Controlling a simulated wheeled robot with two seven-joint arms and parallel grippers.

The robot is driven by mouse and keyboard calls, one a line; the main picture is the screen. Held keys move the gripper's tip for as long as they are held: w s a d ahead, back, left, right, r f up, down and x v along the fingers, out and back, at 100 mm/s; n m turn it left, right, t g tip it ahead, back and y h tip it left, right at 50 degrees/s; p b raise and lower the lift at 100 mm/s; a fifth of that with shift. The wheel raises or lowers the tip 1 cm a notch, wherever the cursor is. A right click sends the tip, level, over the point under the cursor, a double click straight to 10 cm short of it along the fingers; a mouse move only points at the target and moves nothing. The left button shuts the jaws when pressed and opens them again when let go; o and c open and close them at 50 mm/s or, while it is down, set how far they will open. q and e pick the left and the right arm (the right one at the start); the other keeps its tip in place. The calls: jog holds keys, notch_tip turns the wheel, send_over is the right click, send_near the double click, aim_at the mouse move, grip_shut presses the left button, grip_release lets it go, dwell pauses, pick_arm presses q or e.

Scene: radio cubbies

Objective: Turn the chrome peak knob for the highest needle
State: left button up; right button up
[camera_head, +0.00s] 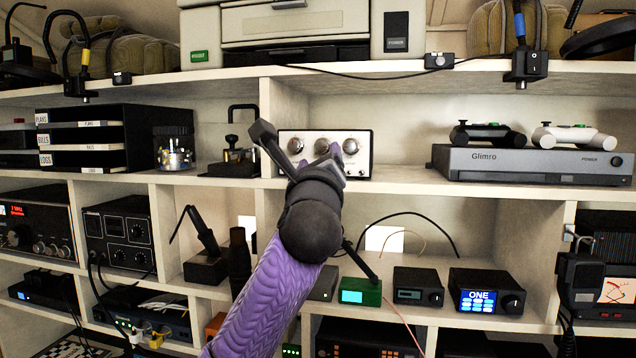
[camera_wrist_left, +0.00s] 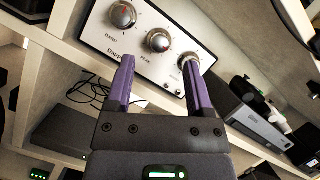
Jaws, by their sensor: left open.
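A white panel box (camera_head: 364,140) with three chrome knobs stands on the middle shelf. In the left wrist view, the middle chrome knob (camera_wrist_left: 158,40) has a label that looks like PEAK; the knob to its left (camera_wrist_left: 122,15) reads BAND. The right knob (camera_wrist_left: 190,61) is partly hidden by a finger. My left gripper (camera_wrist_left: 158,62) is open and empty; its fingertips spread either side below the middle knob, with no clear contact. In the head view my left gripper (camera_head: 300,143) covers the box's lower left. A meter with a red needle (camera_head: 616,290) is at the far right. My right gripper is not in view.
A grey Glimro console (camera_head: 535,163) with two controllers lies to the right. Small radios, including a green one (camera_head: 361,291), sit in the cubby below. Shelf space right of the box is clear.

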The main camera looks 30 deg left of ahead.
pick_arm(q)
jog(key=b+v, duration=0.2)
jog(key=v, duration=0.4)
jog(key=shift+s, duration=0.15)
jog(key=shift+f, duration=0.1)
